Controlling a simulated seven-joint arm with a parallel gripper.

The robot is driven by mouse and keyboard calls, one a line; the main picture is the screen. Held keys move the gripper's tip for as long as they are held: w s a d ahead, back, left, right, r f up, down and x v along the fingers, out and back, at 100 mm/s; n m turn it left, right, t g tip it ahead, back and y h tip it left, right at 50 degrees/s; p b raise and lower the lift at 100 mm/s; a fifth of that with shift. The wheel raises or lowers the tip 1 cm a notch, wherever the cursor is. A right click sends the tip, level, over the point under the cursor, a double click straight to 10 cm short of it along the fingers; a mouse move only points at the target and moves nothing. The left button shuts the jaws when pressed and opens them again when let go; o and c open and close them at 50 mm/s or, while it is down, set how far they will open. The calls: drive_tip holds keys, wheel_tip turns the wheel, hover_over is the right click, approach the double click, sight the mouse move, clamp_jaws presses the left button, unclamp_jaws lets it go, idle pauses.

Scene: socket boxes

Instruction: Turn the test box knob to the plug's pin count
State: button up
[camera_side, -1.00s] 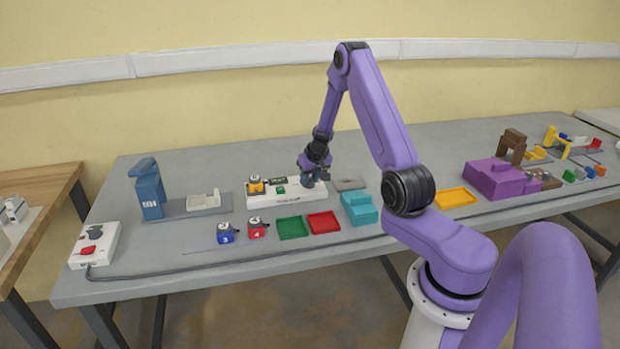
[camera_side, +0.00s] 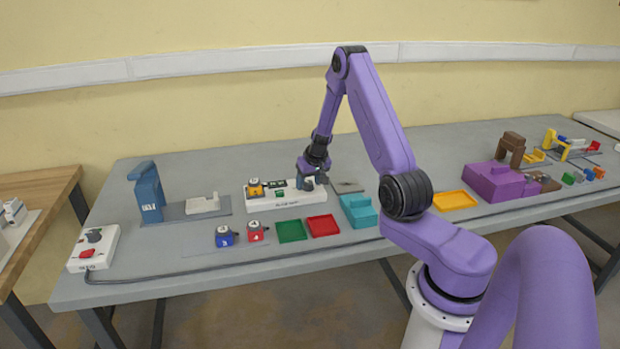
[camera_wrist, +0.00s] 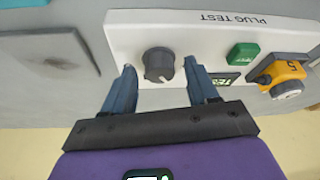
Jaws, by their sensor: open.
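The white test box (camera_side: 287,205) stands on the grey table in the side view. Its top, lettered PLUG TEST, fills the upper right of the wrist view (camera_wrist: 190,33). The dark round knob (camera_wrist: 158,62) sits near one end of the box. My gripper (camera_wrist: 161,68) is open, with one finger on each side of the knob; I cannot tell whether they touch it. A yellow plug (camera_wrist: 284,72) marked 5 sits at the other end of the box, also visible in the side view (camera_side: 256,189). Its pins are hidden.
A green button (camera_wrist: 242,54) and a small lit display (camera_wrist: 224,79) are beside the knob. A blue plug (camera_side: 225,237) and a red plug (camera_side: 256,232) stand in front of the box, near a green tray (camera_side: 291,231) and a red tray (camera_side: 323,226). A teal block (camera_side: 359,211) is to the right.

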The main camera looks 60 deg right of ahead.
drive_tip(key=v, duration=1.7)
drive_tip(key=shift+r, duration=0.2)
drive_tip(key=shift+s, duration=0.1)
drive_tip(key=r+n+g+y, duration=0.15)
drive_tip(key=n+g, duration=0.25)
drive_tip(key=n, duration=0.8)
hover_over(309, 182)
drive_tip(key=shift+y, duration=0.45)
wheel_tip(309, 182, down, 18)
drive_tip(key=shift+s+r, duration=0.1)
drive_tip(key=shift+r, duration=0.05)
drive_tip(key=c, duration=1.1)
